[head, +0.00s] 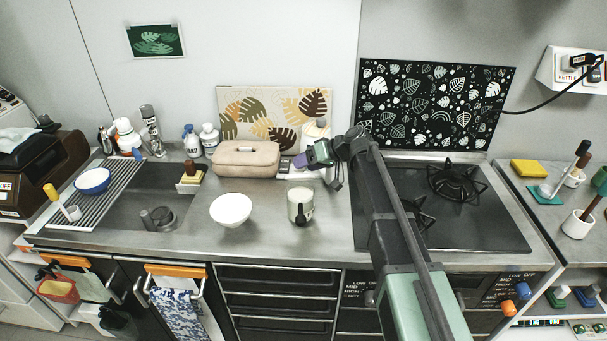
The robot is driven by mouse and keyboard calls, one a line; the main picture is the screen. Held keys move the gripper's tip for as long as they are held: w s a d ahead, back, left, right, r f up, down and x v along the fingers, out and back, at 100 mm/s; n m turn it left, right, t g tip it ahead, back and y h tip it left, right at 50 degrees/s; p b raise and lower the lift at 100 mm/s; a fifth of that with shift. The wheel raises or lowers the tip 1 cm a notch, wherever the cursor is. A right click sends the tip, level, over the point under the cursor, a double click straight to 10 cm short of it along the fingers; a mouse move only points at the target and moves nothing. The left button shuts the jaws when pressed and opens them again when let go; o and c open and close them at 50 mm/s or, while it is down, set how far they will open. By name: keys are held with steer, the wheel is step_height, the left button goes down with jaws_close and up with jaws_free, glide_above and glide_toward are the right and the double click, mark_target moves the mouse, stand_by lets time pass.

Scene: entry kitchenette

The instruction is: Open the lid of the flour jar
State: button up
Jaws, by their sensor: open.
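A small whitish jar (300,207) with a pale top and a dark clasp-like part on its front stands upright on the counter, right of a white bowl. It looks like the flour jar; no label is readable, and its lid appears shut. My gripper (297,162) is behind and above the jar in the picture, pointing left, at the right end of a beige bread box. It is open and apart from the jar. Its fingers are small and partly blend with pale things behind them.
The white bowl (231,209) is left of the jar, and the beige bread box (246,159) is behind. A sink (150,205) lies at left, a black cooktop (480,215) at right. A pale container (316,131) stands behind my gripper. The counter front is clear.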

steer(key=shift+x, duration=0.8)
jaws_close()
